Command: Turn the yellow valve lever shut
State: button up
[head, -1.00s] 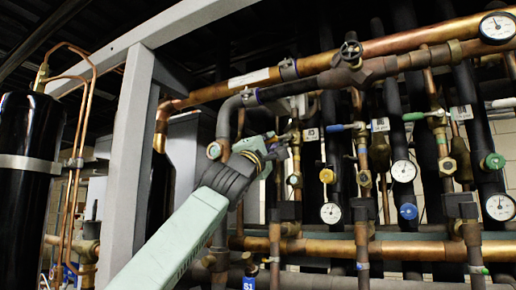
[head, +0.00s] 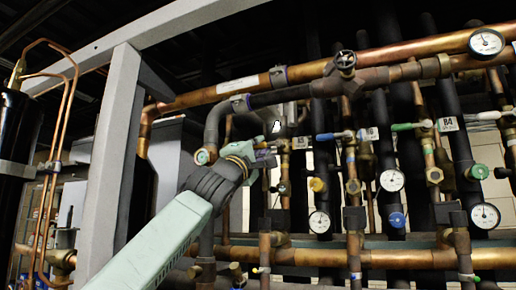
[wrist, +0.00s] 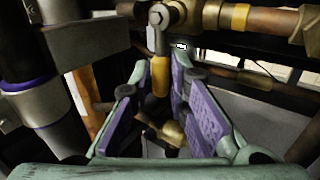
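The yellow valve lever (wrist: 160,78) shows in the wrist view as a grey stem with a yellow sleeve. It hangs down from a bolt on a valve body (wrist: 205,14) in a copper pipe. My gripper (wrist: 160,88) is open, with purple-padded fingers on either side of the lever's lower end. I see gaps beside the lever; whether a pad touches it I cannot tell. In the head view my gripper (head: 268,153) is at the left end of the row of valves, and it or the pipework hides the lever.
Nearby are a blue lever (head: 326,137), a green lever (head: 408,126) and a yellow round knob (head: 317,184). Pressure gauges (head: 319,222) and dark insulated pipes crowd the right side. A grey frame post (head: 112,150) stands left of my arm.

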jog(key=o, duration=0.4)
jog(key=shift+f, duration=0.15)
jog(key=v, duration=1.2)
